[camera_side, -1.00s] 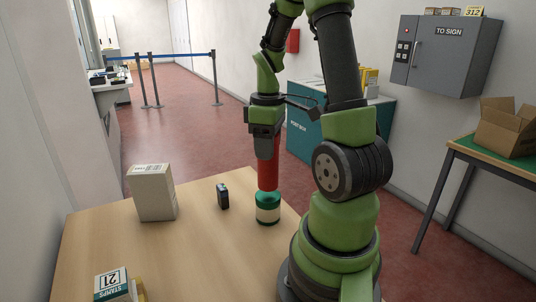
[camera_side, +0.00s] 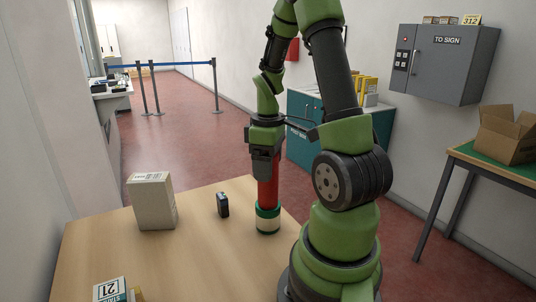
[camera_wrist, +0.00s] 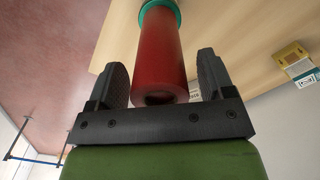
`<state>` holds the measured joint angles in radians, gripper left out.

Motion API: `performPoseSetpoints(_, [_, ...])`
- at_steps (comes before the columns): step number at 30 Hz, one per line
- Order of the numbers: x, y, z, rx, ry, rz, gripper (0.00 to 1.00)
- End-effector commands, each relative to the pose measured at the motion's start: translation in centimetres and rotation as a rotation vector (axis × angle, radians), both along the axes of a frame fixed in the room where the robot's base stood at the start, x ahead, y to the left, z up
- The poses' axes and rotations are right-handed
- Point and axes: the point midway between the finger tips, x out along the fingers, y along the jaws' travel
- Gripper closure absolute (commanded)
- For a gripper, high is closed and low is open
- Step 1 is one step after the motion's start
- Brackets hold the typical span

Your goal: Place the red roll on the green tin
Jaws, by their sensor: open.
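The red roll (camera_side: 267,194) stands upright on top of the green tin (camera_side: 268,224), which has a pale band around it. The roll's lower end looks in contact with the tin's lid. My gripper (camera_side: 265,178) is above the tin, pointing down, with its fingers around the roll's upper part. In the wrist view the roll (camera_wrist: 162,55) lies between the two open fingers (camera_wrist: 165,80), with a gap on each side. The tin's green rim (camera_wrist: 160,5) shows at the roll's far end.
A cream box (camera_side: 153,201) and a small black object (camera_side: 223,205) stand to the left on the wooden counter (camera_side: 190,255). A stamps box (camera_side: 110,290) is at the front left. Free counter lies between them. The tin is close to the counter's right edge.

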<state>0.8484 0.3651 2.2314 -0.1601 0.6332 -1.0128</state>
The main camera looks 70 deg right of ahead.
Motion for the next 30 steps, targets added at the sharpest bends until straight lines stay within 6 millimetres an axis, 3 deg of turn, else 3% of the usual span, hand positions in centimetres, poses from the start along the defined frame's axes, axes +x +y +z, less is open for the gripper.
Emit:
performPoseSetpoints(5, [0.1,-0.1,1.8,-0.006,-0.005,0.0,0.25])
performPoseSetpoints(18, [0.1,-0.1,10.2,-0.005,-0.005,0.0,0.25])
performPoseSetpoints(24, [0.1,0.0,12.0,-0.004,-0.004,0.0,0.25])
performPoseSetpoints(28, [0.9,2.3,13.1,-0.028,-0.056,-0.017,0.25])
performPoseSetpoints(30, [1.7,5.0,13.9,-0.047,-0.126,-0.043,0.25])
